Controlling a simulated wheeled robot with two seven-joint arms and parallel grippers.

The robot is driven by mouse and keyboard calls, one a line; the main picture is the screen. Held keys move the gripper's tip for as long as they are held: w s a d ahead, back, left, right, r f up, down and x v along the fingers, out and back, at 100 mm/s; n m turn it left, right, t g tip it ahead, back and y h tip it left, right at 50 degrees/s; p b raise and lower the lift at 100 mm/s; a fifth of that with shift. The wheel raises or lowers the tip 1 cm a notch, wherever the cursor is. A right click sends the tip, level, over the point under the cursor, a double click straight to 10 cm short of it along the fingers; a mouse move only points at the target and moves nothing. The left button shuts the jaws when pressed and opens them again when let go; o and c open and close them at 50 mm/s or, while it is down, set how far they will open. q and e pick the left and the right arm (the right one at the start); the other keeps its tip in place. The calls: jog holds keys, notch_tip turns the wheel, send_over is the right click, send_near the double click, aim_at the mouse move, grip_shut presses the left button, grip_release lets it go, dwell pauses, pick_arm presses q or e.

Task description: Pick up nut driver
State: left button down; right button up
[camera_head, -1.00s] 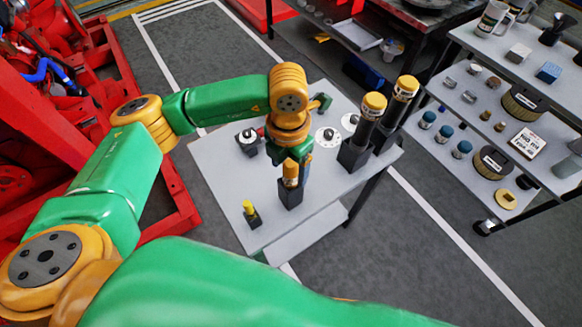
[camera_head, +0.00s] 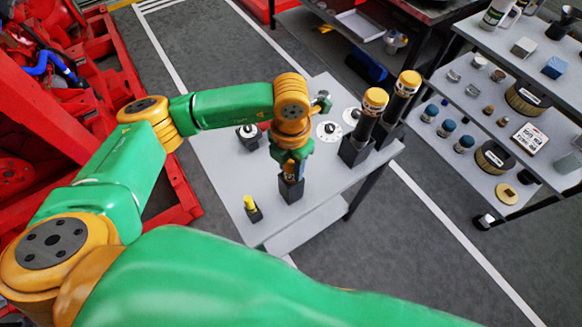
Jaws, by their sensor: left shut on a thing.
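My left gripper (camera_head: 291,168) points down over the black holder (camera_head: 291,190) near the middle of the grey table. It is shut on the upright tool in that holder, which I take to be the nut driver. The jaws hide most of the tool's orange handle, and its lower part is inside the holder. The tool stands upright. My right gripper is not in view.
A small yellow-handled tool (camera_head: 250,203) stands in a holder at the table's near left. Two large yellow-capped black tools (camera_head: 374,101) (camera_head: 407,83) stand in holders at right. Dials (camera_head: 328,131) lie behind. A loaded shelf cart (camera_head: 505,75) stands right.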

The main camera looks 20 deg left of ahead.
pick_arm(q)
jog(key=shift+r, duration=0.1)
notch_tip(320, 180, up, 11)
jog(key=shift+r+b, duration=0.2)
jog(key=shift+b, duration=0.8)
notch_tip(320, 180, up, 7)
jog(key=shift+f+p, duration=0.2)
jog(key=shift+p, duration=0.15)
jog(key=c, duration=1.2)
grip_release()
grip_shut()
jog(key=shift+f, duration=0.1)
